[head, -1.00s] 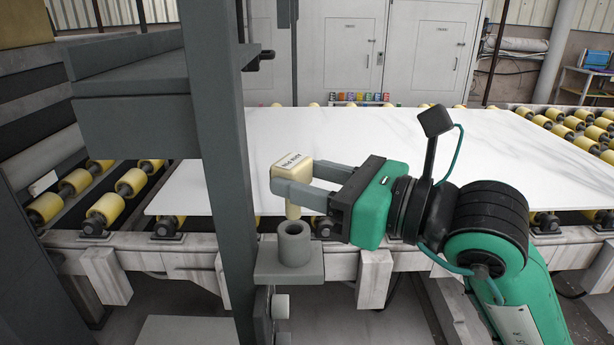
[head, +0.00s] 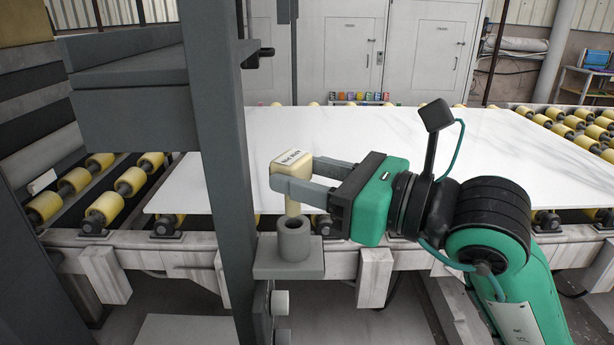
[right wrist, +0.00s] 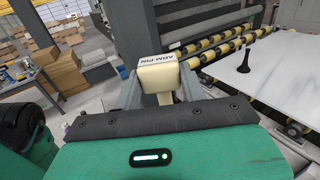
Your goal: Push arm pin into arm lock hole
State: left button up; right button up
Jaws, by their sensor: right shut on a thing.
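The cream arm pin (head: 292,163), with dark lettering on its top, is held upright between the fingers of my right gripper (head: 297,177). It also shows in the right wrist view (right wrist: 156,75), with the gripper's fingers on either side of it. The arm lock hole is a grey round collar (head: 293,239) on a flat grey bracket fixed to the dark post. The pin's lower shank points down over the collar, and its lower end is close to the collar's rim. I cannot tell whether the tip is inside the opening. My left gripper is not in view.
The grey post (head: 225,170) stands just left of the collar. A white marble slab (head: 400,140) lies behind on yellow rollers (head: 104,208). A white support beam (head: 180,262) runs along its front. Boxes (right wrist: 60,68) stand far back in the right wrist view.

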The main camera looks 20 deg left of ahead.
aim_at(307, 228)
jog(key=shift+b, duration=0.6)
dwell(0.9)
dwell(0.3)
jog(key=shift+f+b, duration=2.4)
jog(key=shift+f, duration=0.15)
jog(key=shift+d+f+b, duration=0.15)
jog(key=shift+f+b, duration=0.2)
jog(key=shift+s+d, duration=0.1)
jog(key=shift+c, duration=1.1)
jog(key=shift+r, duration=0.65)
jog(key=shift+a+r+p, duration=0.2)
jog(key=shift+r+p, duration=1.1)
jog(key=shift+r, duration=0.4)
jog(key=shift+d, duration=0.1)
